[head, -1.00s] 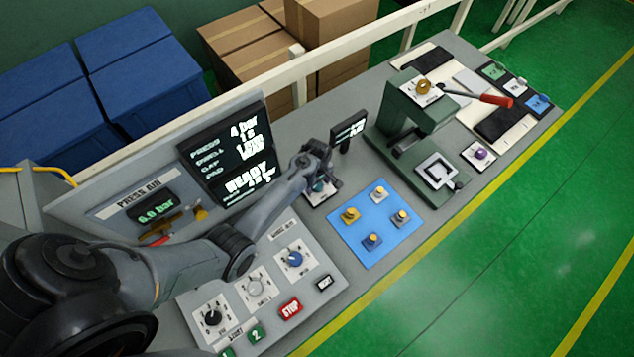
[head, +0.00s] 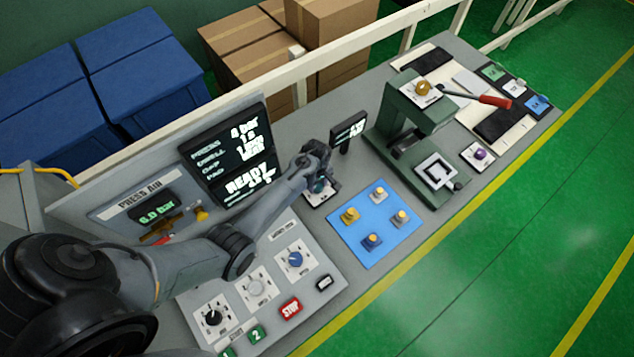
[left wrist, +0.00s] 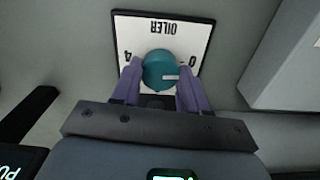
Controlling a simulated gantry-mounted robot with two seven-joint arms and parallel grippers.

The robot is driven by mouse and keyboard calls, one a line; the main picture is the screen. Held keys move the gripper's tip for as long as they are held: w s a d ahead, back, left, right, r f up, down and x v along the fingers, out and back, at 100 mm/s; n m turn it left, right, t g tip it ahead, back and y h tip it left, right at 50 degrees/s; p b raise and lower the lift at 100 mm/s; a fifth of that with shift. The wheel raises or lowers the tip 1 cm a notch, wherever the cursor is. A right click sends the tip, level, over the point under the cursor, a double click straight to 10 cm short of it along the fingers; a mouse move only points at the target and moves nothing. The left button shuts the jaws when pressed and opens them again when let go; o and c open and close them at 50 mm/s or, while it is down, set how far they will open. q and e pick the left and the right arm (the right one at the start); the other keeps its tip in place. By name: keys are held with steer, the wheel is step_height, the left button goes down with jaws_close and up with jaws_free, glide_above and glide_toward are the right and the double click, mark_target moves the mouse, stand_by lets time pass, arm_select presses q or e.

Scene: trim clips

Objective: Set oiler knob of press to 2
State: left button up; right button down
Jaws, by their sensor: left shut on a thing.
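The teal oiler knob (left wrist: 158,70) sits on a white plate (left wrist: 180,32) marked OILER, which appears upside down in the left wrist view. A 4 shows left of the knob and a 0 to its right. The knob's white pointer line points right, a little below the 0. The near part of the plate is hidden by my gripper. My left gripper (left wrist: 160,92) is shut on the knob, one purple finger on each side. In the head view my left gripper (head: 320,182) is over the plate and mostly covers the knob. My right gripper is not in view.
The green press (head: 415,125) with a red-handled lever (head: 495,101) stands to the right. A blue mat (head: 375,225) with several small yellow-topped parts lies close by. A small dark display (head: 348,131) stands behind. The control panel (head: 270,275) with knobs and buttons is at front left.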

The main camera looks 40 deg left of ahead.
arm_select(q)
steer(key=m+p, duration=0.2)
steer(key=m, duration=0.2)
steer(key=shift+r, duration=0.15)
steer(key=m+p, duration=0.2)
steer(key=m, duration=0.3)
steer(key=m+p, duration=0.1)
steer(key=m, duration=0.4)
steer(key=shift+m, duration=0.4)
steer(key=m, duration=0.3)
steer(key=shift+m, duration=0.5)
steer(key=o, duration=1.1)
steer(key=shift+c, duration=0.2)
steer(key=shift+p, duration=0.35)
